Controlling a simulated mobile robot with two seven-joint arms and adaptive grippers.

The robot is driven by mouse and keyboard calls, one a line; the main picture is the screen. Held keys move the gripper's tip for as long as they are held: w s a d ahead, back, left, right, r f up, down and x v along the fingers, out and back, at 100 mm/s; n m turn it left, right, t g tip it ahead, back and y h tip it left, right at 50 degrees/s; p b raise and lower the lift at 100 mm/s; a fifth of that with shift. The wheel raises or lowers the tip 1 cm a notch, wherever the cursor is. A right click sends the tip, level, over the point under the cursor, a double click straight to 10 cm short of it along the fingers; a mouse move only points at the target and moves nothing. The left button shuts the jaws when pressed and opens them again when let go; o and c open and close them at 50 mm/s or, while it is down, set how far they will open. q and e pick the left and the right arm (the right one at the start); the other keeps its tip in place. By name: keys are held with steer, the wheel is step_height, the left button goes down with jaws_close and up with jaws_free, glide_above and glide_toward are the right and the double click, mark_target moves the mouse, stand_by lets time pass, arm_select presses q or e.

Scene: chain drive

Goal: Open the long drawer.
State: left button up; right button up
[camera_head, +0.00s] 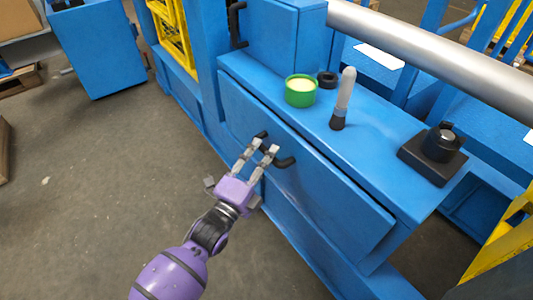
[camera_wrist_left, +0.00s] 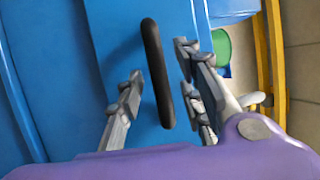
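The long drawer (camera_head: 325,195) is a wide blue front panel in the blue cabinet, and it looks closed. Its black bar handle (camera_head: 283,162) is partly hidden behind my left gripper (camera_head: 262,149). The gripper is open, with its fingertips at the handle. In the left wrist view, the black handle (camera_wrist_left: 157,75) lies between the two spread fingers of the left gripper (camera_wrist_left: 157,88), with a visible gap on both sides. My right gripper is not in view.
On the cabinet top stand a green container (camera_head: 300,91), a black ring (camera_head: 327,79), an upright light-coloured tool with a dark base (camera_head: 343,97) and a black device (camera_head: 437,147). A silver pipe (camera_head: 440,55) runs behind.

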arm_select(q)
steer(key=shift+x, duration=0.8)
jaws_close()
